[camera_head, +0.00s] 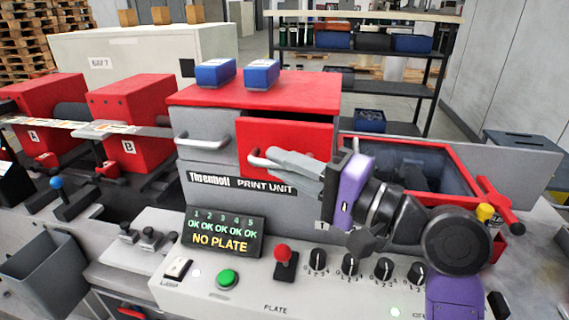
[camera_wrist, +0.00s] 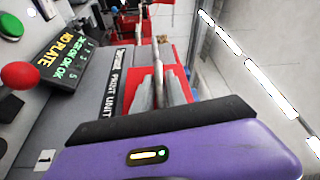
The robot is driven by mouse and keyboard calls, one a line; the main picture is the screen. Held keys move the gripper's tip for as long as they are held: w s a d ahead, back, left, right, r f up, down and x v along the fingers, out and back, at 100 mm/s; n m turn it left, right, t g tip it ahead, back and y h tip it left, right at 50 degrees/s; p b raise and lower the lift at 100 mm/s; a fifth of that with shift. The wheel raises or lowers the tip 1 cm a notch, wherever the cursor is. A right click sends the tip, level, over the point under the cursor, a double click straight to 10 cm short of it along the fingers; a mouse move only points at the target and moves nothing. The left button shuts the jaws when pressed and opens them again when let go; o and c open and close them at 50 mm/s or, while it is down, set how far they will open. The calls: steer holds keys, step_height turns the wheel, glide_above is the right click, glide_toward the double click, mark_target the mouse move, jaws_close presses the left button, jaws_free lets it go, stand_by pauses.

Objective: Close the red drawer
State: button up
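The red drawer (camera_head: 290,136) is in the upper front of the print unit, right of a grey drawer front. Its front appears to stand out a little from the unit, but I cannot tell how far. Its pale bar handle (camera_head: 257,160) shows at the left of the red front; in the wrist view the handle (camera_wrist: 158,72) runs up between my fingertips. My gripper (camera_head: 290,166) is in front of the drawer, with its grey fingers pointing at the handle. Contact with the handle cannot be told.
The grey drawer (camera_head: 207,137) has its own handle. Two blue boxes (camera_head: 238,73) sit on the red top. Below are a display (camera_head: 222,232) reading NO PLATE, a red knob (camera_head: 283,255), a green button (camera_head: 228,278) and several dials.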

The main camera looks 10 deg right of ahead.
jaws_close()
steer(key=shift+f, duration=0.1)
stand_by(1.0)
steer(key=shift+w+d, duration=0.25)
steer(key=shift+w, duration=0.4)
steer(key=shift+w+d, duration=0.3)
steer(key=shift+w, duration=0.3)
steer(key=shift+w+d, duration=0.25)
steer(key=shift+w, duration=0.4)
steer(key=o, duration=0.5)
jaws_free()
steer(key=shift+w, duration=0.15)
steer(key=shift+s, duration=0.2)
steer(key=b+v, duration=0.2)
steer(key=v, duration=0.5)
steer(key=shift+d, duration=0.3)
